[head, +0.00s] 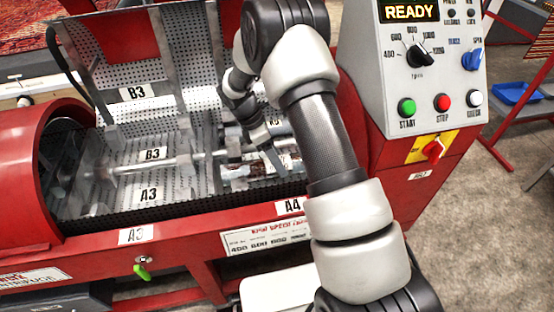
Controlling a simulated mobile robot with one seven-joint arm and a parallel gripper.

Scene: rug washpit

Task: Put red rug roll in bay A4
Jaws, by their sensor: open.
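The bay marked A4 (291,206) is in the front row of the open red machine, right of the bay marked A3 (148,195). A pale roll with reddish-brown patches, apparently the red rug roll (291,163), lies low behind the A4 label. My arm hides part of it, and I cannot tell exactly how it is seated. My gripper (264,153) points down at this roll, very close above or beside it. Its jaws are open; contact with the roll cannot be made out.
A metal shaft (170,164) runs lengthwise through the perforated basket. A red rounded cover (40,155) closes the left end. The control panel (425,70) reading READY stands at right.

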